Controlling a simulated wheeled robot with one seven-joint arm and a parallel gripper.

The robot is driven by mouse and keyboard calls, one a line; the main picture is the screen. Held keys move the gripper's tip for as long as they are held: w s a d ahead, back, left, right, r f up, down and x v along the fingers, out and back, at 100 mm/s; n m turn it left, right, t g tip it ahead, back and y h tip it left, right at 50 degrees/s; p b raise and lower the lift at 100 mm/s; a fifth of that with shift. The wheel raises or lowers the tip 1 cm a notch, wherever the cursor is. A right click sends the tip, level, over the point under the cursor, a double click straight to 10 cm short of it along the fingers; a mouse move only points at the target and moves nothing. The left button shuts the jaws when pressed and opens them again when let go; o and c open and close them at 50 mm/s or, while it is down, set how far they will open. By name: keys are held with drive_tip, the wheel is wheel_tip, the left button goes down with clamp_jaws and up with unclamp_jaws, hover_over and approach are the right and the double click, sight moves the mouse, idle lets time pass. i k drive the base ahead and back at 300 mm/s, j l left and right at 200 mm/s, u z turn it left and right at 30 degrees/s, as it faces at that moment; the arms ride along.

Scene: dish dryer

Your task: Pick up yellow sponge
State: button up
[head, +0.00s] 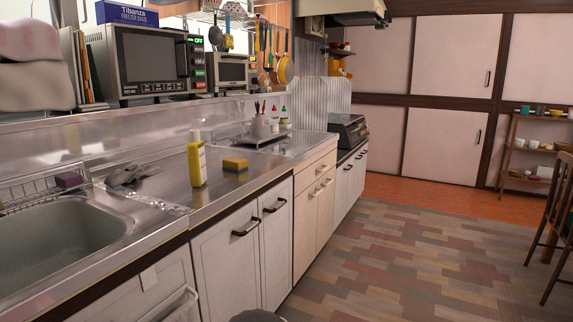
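The yellow sponge (235,165) lies flat on the steel counter (215,192), a little right of a yellow bottle and close to the counter's front edge. It is a small block, and nothing covers it. My gripper is not in view.
The yellow bottle (197,164) with a white cap stands upright just left of the sponge. Utensils (130,174) lie farther left, beside a sink (60,240) and a purple sponge (69,181). A utensil holder (261,127) stands behind.

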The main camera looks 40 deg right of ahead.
sight(233, 164)
drive_tip(key=z, duration=0.75)
drive_tip(key=k+l, duration=0.05)
